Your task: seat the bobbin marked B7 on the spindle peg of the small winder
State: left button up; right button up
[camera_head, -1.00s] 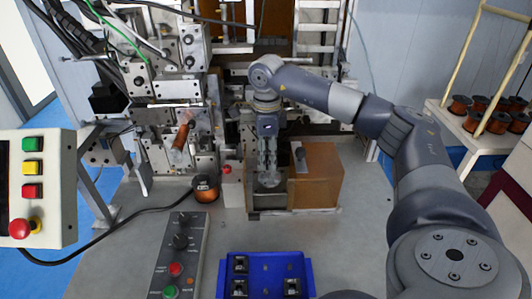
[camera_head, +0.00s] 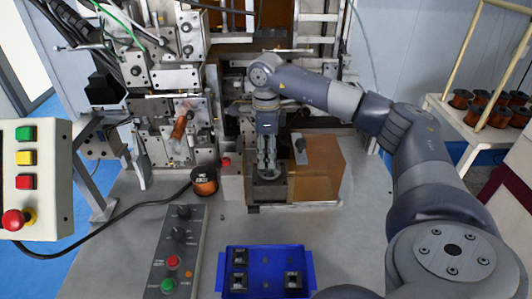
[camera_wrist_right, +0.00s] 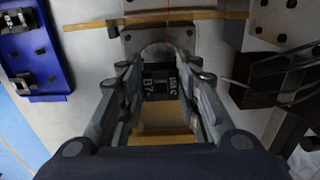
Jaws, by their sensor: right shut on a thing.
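The bobbin is mostly covered by the fingers in the head view. The spindle peg cannot be made out, so I cannot tell whether the bobbin touches it. My left gripper is out of view.
A blue tray (camera_head: 266,256) with black bobbins lies at the front. A control panel (camera_head: 176,245) is left of it. A copper wire spool (camera_head: 204,182) stands left of the gripper. A large machine (camera_head: 180,75) fills the back left.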

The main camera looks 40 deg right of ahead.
jog(key=shift+f+b, duration=0.45)
jog(key=shift+f, duration=0.4)
jog(key=o, duration=0.8)
notch_tip(320, 180, up, 12)
jog(key=shift+r, duration=0.1)
